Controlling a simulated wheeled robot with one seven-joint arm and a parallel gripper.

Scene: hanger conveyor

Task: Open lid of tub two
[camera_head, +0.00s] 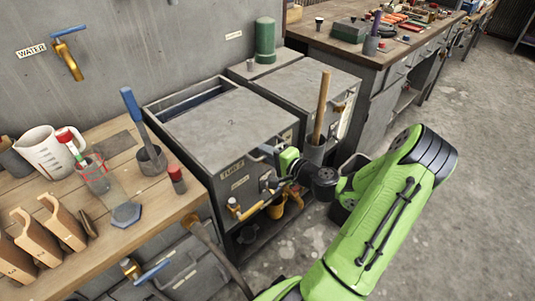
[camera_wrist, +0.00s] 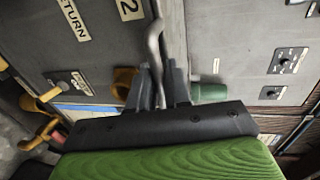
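Tub two is the grey cabinet (camera_head: 240,195) with a "TUB 2" label on its front. Its flat grey lid (camera_head: 225,125) lies level on top, with a narrow dark gap with some blue along the far left side. My gripper (camera_head: 272,153) is at the tub's upper front right edge. In the wrist view, a bent metal handle bar (camera_wrist: 155,40) runs between the two dark fingers of my gripper (camera_wrist: 158,72). The fingers stand apart on either side of the bar, and I see no clear contact. The wrist view also shows the tub's front with a "2".
A second grey cabinet (camera_head: 305,85) stands close on the right, with a green canister (camera_head: 265,40) behind it. A wooden stick (camera_head: 321,105) stands in a grey holder near my gripper. A wooden bench (camera_head: 130,190) with jugs is at the left. Yellow taps (camera_head: 245,210) jut from the tub front.

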